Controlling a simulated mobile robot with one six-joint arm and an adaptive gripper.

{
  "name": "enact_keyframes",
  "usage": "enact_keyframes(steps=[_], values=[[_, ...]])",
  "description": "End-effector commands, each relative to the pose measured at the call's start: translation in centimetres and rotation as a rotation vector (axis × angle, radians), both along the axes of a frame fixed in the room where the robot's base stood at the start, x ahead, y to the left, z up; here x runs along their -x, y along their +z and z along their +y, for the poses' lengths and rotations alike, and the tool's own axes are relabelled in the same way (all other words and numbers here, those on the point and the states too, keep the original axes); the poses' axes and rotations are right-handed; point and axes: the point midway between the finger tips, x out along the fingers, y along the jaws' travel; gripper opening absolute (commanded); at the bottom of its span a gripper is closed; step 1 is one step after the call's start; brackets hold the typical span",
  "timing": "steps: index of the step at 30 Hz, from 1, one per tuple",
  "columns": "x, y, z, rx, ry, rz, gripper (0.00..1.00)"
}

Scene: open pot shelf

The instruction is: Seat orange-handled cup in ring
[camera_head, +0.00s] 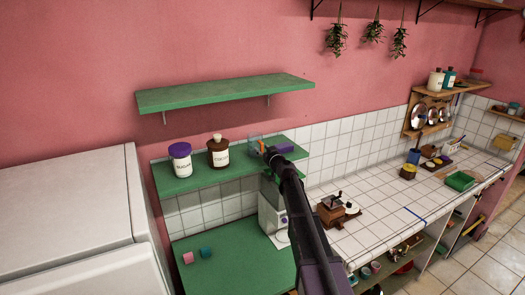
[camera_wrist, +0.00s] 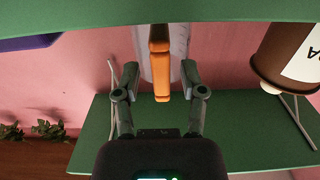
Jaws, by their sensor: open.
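The orange-handled cup stands on the lower green shelf (camera_head: 190,181). In the wrist view its orange handle (camera_wrist: 161,62) points toward the camera, and its pale, see-through body (camera_wrist: 179,42) shows behind. My gripper (camera_wrist: 160,78) is open, with one finger on each side of the handle and visible gaps between. In the head view, the cup (camera_head: 254,143) is partly hidden behind the end of my arm, and my gripper (camera_head: 269,152) is small at the shelf. I cannot make out a ring for certain.
A brown jar (camera_head: 218,153) and a purple-lidded sugar jar (camera_head: 181,161) stand left of the cup. A purple object (camera_head: 284,148) lies close on its right. An empty green shelf (camera_head: 225,92) hangs above.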

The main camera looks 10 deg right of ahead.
Motion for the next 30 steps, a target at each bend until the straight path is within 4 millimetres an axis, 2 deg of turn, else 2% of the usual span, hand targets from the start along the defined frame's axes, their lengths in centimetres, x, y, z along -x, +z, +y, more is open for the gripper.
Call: enact_keyframes(steps=[7, 14, 30], values=[[0.1, -0.1, 0.0, 0.000, 0.000, 0.000, 0.53], [1.7, -0.1, -0.5, 0.000, -0.001, 0.000, 0.53], [10.0, -0.1, -3.2, 0.000, -0.001, 0.000, 0.53]])
